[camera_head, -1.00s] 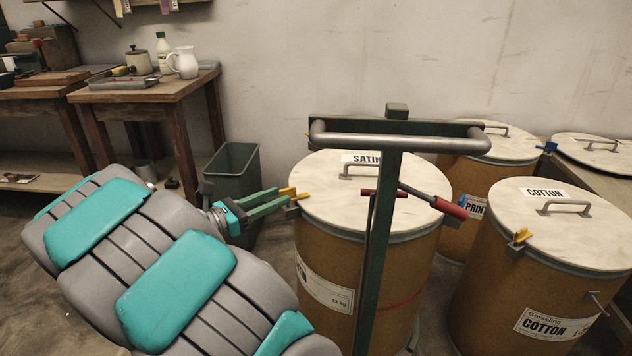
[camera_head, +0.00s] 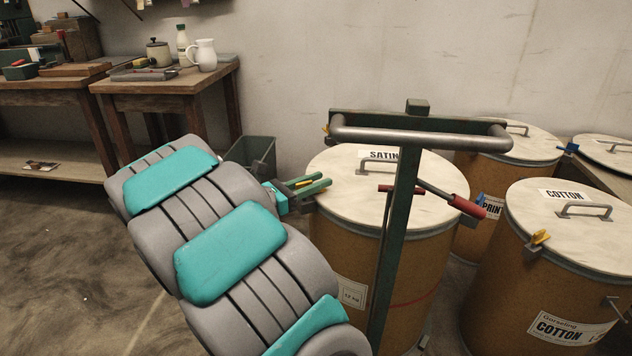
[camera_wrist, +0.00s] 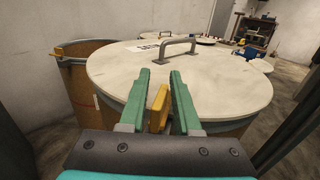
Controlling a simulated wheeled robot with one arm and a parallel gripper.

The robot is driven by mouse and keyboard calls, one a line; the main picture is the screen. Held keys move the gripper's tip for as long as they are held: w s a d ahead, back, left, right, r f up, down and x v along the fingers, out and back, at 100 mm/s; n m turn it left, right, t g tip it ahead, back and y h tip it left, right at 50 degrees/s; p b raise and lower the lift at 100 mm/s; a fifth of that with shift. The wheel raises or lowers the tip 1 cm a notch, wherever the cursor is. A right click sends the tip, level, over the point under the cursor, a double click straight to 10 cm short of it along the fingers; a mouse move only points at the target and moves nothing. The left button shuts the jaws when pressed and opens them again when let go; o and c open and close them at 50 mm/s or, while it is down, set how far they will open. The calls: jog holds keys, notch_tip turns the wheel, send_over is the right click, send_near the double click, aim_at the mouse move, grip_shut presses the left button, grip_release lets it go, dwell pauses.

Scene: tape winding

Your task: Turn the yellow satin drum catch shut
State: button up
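The satin drum (camera_head: 430,270) has a pale round lid (camera_head: 345,195) with a SATIN label and a metal handle. Its yellow catch (camera_wrist: 159,108) is on the near rim in the wrist view, standing between my two green fingers. In the head view, only a bit of yellow (camera_head: 303,184) shows among the fingers. My gripper (camera_wrist: 160,85) is open around the catch, with a visible gap beside it. The fingertips reach over the lid's edge. The lower part of the catch is hard to make out.
A green post with a grey bar (camera_head: 420,137) and a red-gripped lever (camera_head: 470,207) stands in front of the satin drum. The cotton drum (camera_head: 555,285) with its own yellow catch is at right. A grey-green bin (camera_head: 258,152) stands behind my arm.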

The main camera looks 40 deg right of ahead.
grip_shut()
jog(key=shift+r+p, duration=0.1)
jog(key=shift+p, duration=0.2)
jog(key=shift+s+r+m+g+p, duration=0.1)
jog(key=shift+r+m+g+p, duration=0.1)
jog(key=shift+m+g+p, duration=0.5)
jog(key=shift+s+f+m+g+y+p, duration=0.15)
jog(key=shift+m+g+y+p, duration=0.2)
jog(key=shift+g+p, duration=0.75)
jog(key=shift+s+m+p, duration=0.1)
jog(key=shift+m+p, duration=0.15)
jog(key=shift+p, duration=0.05)
jog(key=shift+f, duration=0.1)
jog(key=shift+o, duration=1)
grip_release()
